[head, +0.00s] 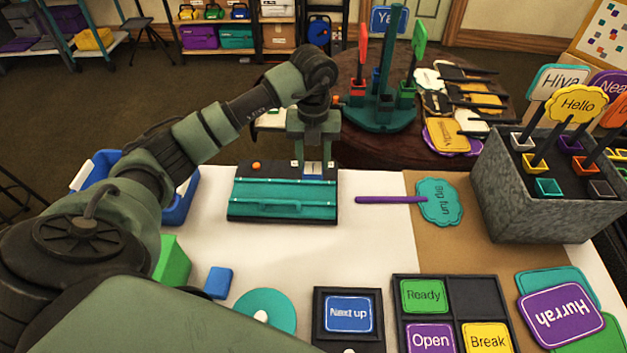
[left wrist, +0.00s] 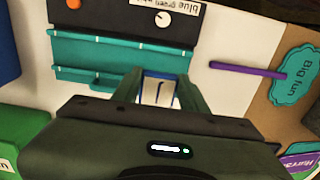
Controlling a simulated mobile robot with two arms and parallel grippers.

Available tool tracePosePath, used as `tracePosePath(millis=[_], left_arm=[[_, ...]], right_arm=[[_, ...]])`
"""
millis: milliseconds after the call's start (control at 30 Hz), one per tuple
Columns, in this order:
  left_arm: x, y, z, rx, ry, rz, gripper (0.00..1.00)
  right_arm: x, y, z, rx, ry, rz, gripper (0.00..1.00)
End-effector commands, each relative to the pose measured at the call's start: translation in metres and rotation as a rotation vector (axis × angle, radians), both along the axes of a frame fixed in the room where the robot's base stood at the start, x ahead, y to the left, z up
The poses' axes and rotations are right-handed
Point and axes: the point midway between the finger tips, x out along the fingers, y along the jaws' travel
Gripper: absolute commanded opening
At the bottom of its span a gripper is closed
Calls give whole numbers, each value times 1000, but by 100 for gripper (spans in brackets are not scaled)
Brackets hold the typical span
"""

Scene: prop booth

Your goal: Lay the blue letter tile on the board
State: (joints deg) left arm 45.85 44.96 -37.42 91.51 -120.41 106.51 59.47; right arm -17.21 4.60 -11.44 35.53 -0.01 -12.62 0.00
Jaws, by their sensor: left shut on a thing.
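My left gripper (head: 313,158) comes down over the back right part of a dark board-like unit with teal strips (head: 270,186). It is shut on a small blue-edged tile with a pale face (head: 313,171). The tile also shows between the fingers in the left wrist view (left wrist: 158,92), with a dark mark on its face. The unit shows behind it there (left wrist: 95,52). I cannot tell whether the tile touches the unit. My right gripper is not in view.
A purple-handled "Big fun" sign (head: 439,202) lies to the right. A grey box of signs (head: 530,199) stands farther right. A blue bin (head: 180,207), green block (head: 172,262) and blue block (head: 218,282) are left. White table is clear around the purple handle.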

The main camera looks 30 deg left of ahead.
Motion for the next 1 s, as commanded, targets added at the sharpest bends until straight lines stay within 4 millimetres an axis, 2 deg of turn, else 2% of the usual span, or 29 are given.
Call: tracePosePath(millis=[33, 133, 367, 600, 967, 1000], left_arm=[[-1, -1, -12, -2, 5, -1, 4], [-1, -1, -29, -1, 3, -1, 4], [0, 0, -47, -1, 0, -1, 4], [0, -1, -80, -2, 1, -2, 4], [0, 0, -87, 1, -1, -2, 4], [0, 0, -87, 0, -1, -2, 45]], right_arm=[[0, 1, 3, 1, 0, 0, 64], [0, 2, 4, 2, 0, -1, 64], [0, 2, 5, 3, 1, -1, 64], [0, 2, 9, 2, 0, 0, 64], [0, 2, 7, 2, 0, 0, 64], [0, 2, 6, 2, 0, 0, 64]])
